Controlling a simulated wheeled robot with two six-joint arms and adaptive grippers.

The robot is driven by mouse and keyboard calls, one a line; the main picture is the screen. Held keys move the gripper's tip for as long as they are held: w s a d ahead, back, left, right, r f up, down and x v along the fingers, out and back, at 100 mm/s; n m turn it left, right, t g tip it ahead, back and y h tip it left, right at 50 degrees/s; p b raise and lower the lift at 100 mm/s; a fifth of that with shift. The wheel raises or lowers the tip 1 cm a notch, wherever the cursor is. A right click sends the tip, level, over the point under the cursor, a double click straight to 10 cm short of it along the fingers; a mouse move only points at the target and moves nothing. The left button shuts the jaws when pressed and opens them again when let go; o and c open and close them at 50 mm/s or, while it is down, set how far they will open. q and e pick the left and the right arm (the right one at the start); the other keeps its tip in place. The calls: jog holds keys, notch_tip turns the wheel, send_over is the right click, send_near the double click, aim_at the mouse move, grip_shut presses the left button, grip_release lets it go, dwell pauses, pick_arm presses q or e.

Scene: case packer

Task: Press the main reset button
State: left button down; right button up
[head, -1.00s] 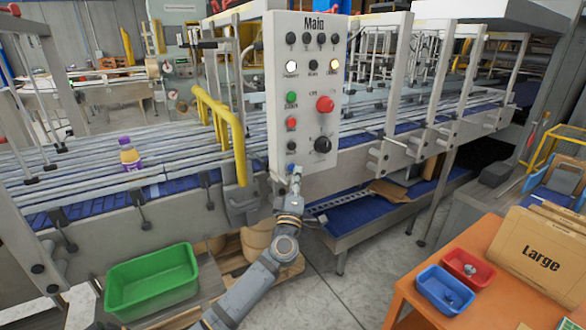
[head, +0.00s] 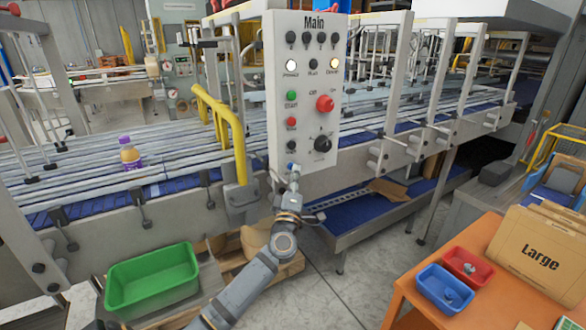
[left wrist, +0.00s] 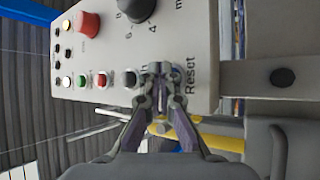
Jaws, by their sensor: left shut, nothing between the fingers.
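The grey control panel (head: 303,100) is headed "Main" and carries lamps, buttons and a dial. At its bottom left is a small blue button (head: 290,165), partly covered by my left gripper (head: 293,172). In the left wrist view the word "Reset" (left wrist: 190,77) is printed sideways beside the fingertips of my left gripper (left wrist: 160,74). The fingers are shut and empty, right at the panel face, and hide the button there. I cannot tell whether they touch it or whether it is pressed in. My right gripper is not in view.
Above the gripper are a black button (head: 291,145), a small red button (head: 291,121), a green button (head: 291,95), a large red knob (head: 325,103) and a black dial (head: 322,143). A yellow rail (head: 222,125) stands left of the panel. A green crate (head: 152,283) is lower left.

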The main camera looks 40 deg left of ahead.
pick_arm(q)
jog(key=shift+a, duration=0.15)
dwell(0.5)
jog(key=shift+s+d+p, duration=0.3)
jog(key=shift+d+p, duration=0.15)
jog(key=shift+d, duration=0.4)
jog(key=d, duration=0.1)
jog(key=s+d, duration=0.1)
jog(key=d, duration=0.1)
jog(key=s+d+p, duration=0.1)
jog(key=shift+d, duration=0.3)
dwell(0.5)
